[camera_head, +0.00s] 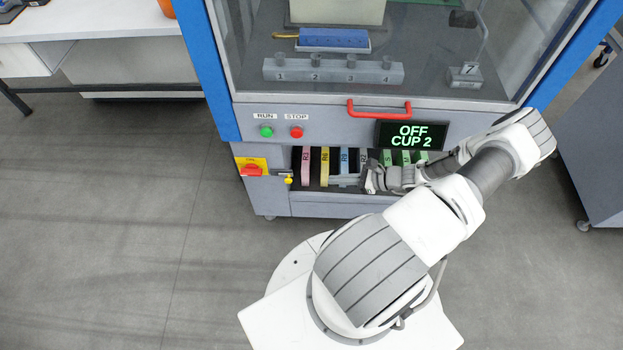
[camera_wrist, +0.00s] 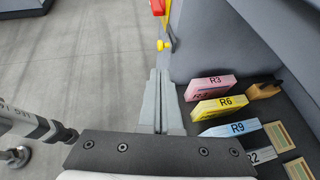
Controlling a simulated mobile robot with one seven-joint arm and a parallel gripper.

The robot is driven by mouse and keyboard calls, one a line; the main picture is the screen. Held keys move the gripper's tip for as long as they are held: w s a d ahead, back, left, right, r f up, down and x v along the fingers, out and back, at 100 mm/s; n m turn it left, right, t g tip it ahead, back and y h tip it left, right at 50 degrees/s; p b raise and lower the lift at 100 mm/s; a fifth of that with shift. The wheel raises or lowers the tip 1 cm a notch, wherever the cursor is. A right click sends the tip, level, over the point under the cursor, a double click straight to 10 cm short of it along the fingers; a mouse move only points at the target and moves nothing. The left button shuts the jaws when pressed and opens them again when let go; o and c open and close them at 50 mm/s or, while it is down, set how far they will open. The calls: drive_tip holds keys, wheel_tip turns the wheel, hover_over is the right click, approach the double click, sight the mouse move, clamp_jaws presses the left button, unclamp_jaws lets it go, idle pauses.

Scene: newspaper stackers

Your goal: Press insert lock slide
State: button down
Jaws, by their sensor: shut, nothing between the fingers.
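A small yellow knob (camera_head: 288,181) sticks out at the left end of the open insert bay, beside the red rotary switch (camera_head: 251,170) on its yellow plate. I take this knob for the lock slide, but no label on it is readable. It also shows at the top of the wrist view (camera_wrist: 163,44). My gripper (camera_head: 338,181) is in front of the bay, pointing left toward the knob. In the wrist view its fingers (camera_wrist: 158,74) are shut together and empty, with the tips a short way from the knob, apart from it.
Inserts R3 (camera_wrist: 212,87), R6 (camera_wrist: 220,106) and R9 (camera_wrist: 231,128) stand in the bay right beside my fingers. Green inserts (camera_head: 405,157) are farther right, partly behind my arm. Above are a red handle (camera_head: 380,108) and a display (camera_head: 412,135) reading "OFF CUP 2". Floor at left is clear.

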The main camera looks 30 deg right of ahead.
sight(291, 181)
drive_tip(key=b+x, duration=0.2)
drive_tip(key=x, duration=1.1)
drive_tip(key=shift+w+a+f, duration=0.1)
drive_tip(key=shift+w+f, duration=0.1)
drive_tip(key=shift+f, duration=0.05)
